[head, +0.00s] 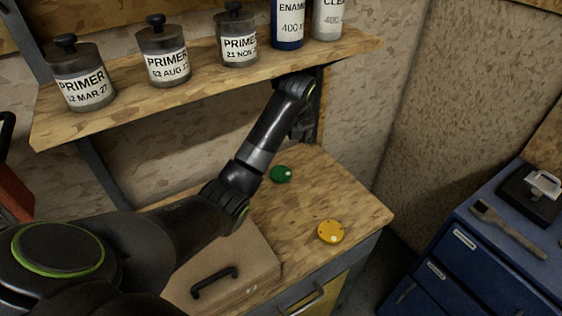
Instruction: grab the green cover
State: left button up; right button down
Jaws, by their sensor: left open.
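The green cover (280,174) is a small round disc lying on the lower wooden bench top (345,196), close to my left forearm. My left arm comes in from the left and bends up toward the shelf's right end. My left gripper (302,128) hangs below the wrist, above and slightly right of the green cover and apart from it in the picture. It is open, but its fingers are small, dark and partly hidden by the arm. My right gripper is out of view.
A yellow round cover (331,231) lies nearer the bench's front edge. The shelf (200,88) above holds primer jars (166,52) and cans (288,22). A brown case (228,262) with a black handle sits front left.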

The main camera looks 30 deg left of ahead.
pick_arm(q)
jog(key=f+b, duration=0.1)
send_over(280, 173)
jog(key=s+d, duration=0.2)
jog(key=x, duration=0.3)
jog(key=s+d+x, duration=0.1)
jog(key=x, duration=0.5)
jog(key=shift+s+d+f, duration=0.2)
jog(key=shift+f, duration=0.2)
jog(key=shift+w+a+f, duration=0.1)
jog(key=shift+f, duration=0.4)
jog(key=shift+p+x, duration=0.3)
jog(key=shift+x, duration=0.45)
jog(key=shift+w+x, duration=0.15)
jog(key=shift+x, duration=0.75)
jog(key=shift+w+x, duration=0.2)
jog(key=shift+x, duration=0.75)
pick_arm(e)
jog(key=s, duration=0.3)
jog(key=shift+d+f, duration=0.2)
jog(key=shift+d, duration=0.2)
pick_arm(q)
jog(key=shift+r, duration=0.1)
jog(key=c, duration=1.2)
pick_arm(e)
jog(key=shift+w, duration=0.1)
